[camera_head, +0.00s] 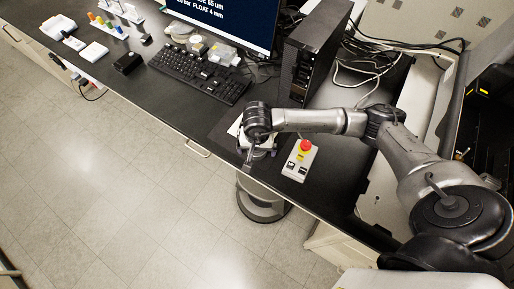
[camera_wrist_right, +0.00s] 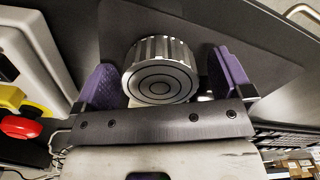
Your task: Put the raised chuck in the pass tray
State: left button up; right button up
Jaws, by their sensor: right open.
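A ribbed round metal piece with concentric rings on its face, which looks like the chuck (camera_wrist_right: 160,82), shows in the right wrist view. It lies between the two purple fingertips of my right gripper (camera_wrist_right: 165,84), with a gap visible on each side. My right gripper is open. In the head view my right gripper (camera_head: 249,158) is low over the front of the dark bench, and the arm hides the chuck there. My left gripper is not in view. I cannot tell which thing is the pass tray.
A control box with a red button (camera_head: 300,160) stands close right of the gripper. A black computer tower (camera_head: 320,52), a keyboard (camera_head: 199,76) and a monitor (camera_head: 228,18) stand behind. A black box (camera_head: 128,63) and small white items (camera_head: 94,52) lie at the left.

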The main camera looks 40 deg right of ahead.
jog(key=c, duration=1.1)
